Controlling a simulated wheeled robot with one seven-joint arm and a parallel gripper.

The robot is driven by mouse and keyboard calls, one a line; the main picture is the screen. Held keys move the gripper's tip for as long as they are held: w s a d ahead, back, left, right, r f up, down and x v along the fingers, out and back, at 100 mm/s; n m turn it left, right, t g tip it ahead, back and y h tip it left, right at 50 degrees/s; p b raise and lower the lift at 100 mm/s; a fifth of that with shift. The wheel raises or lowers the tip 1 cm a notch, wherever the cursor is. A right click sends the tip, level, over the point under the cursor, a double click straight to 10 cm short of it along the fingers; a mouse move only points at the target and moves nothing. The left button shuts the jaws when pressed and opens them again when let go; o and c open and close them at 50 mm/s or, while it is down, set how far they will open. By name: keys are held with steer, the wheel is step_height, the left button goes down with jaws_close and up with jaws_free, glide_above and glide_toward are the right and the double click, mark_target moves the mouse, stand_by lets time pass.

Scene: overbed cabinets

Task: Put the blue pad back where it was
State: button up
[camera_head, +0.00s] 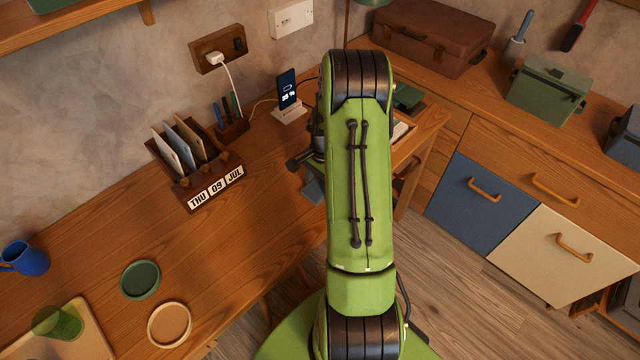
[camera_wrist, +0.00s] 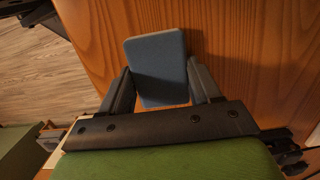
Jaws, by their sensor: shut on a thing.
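The blue pad (camera_wrist: 155,58) is a flat, rounded rectangle between the two dark fingers of my gripper (camera_wrist: 160,72) in the wrist view. My gripper is shut on it, with one finger at each side edge. Wooden tabletop shows behind the pad; I cannot tell whether the pad touches it. In the head view a blue-grey corner of the pad (camera_head: 313,190) shows left of my green arm, near the desk's right edge. My arm hides most of my gripper there.
On the desk (camera_head: 235,225) stand a letter holder with date blocks (camera_head: 215,188), a pen holder (camera_head: 232,128) and a phone on a stand (camera_head: 288,95). The desk's middle is clear.

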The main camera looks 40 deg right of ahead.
steer(key=o, duration=1)
steer(key=shift+f, duration=0.1)
step_height(320, 180, up, 12)
steer(key=d+p, duration=0.1)
steer(key=p, duration=0.3)
step_height(320, 180, up, 6)
steer(key=r+n, duration=0.1)
steer(key=n, duration=0.2)
glide_above(309, 192)
steer(key=s+a+r+n+t+h, duration=0.25)
steer(key=a+r+n, duration=0.25)
steer(key=a+r, duration=0.3)
steer(key=s+a+r+n+t, duration=0.1)
steer(key=s+a+n, duration=0.2)
steer(key=s+a, duration=0.1)
steer(key=s+a+r+n+t, duration=0.1)
steer(key=s+a+n, duration=0.2)
steer(key=s+a, duration=0.1)
steer(key=s+a+r+n+t+y, duration=0.1)
steer(key=s+a+n, duration=0.2)
steer(key=s+a, duration=0.1)
steer(key=shift+s+n, duration=0.3)
steer(key=shift+s, duration=0.5)
